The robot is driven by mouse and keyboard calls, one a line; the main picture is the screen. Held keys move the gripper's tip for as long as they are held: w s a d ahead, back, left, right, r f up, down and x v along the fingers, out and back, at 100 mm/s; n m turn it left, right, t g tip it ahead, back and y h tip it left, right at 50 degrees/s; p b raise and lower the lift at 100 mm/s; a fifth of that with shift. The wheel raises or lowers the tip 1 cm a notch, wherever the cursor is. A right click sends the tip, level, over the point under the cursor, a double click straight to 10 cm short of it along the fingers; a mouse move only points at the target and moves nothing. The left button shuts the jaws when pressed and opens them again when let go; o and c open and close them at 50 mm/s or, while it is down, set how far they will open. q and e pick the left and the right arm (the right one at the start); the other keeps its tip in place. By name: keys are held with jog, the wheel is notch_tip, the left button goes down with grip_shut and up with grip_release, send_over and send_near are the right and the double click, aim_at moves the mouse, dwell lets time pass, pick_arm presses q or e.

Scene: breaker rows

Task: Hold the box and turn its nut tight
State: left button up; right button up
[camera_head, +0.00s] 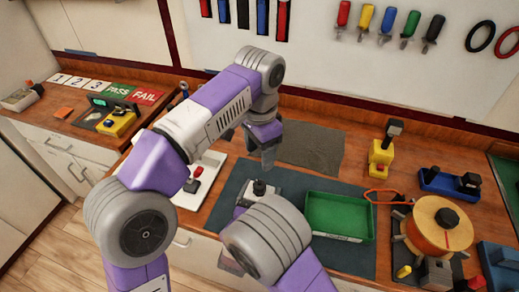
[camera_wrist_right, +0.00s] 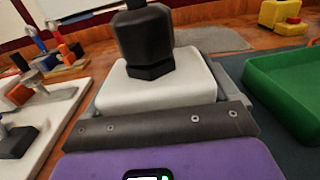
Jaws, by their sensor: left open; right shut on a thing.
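The box (camera_head: 262,199) is a small pale block on the dark mat (camera_head: 232,185), partly hidden by my right arm in the head view. In the right wrist view the box (camera_wrist_right: 150,97) is white, with a black nut (camera_wrist_right: 147,40) standing upright on a hexagonal base. The nut (camera_head: 259,187) also shows in the head view. My right gripper (camera_wrist_right: 158,108) is shut on the box, its fingers low at its sides. My left gripper (camera_head: 266,150) is open and empty, pointing down above and slightly behind the nut, apart from it in the picture.
A green tray (camera_head: 338,235) lies close right of the box. A white board with a red-knobbed switch (camera_head: 196,172) is at left. A yellow device (camera_head: 381,160) and an orange reel (camera_head: 430,228) stand further right. A grey mat (camera_head: 312,147) behind is clear.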

jog(key=o, duration=1.2)
jog(key=shift+c, duration=0.2)
jog(key=shift+s, duration=0.1)
jog(key=v, duration=1.2)
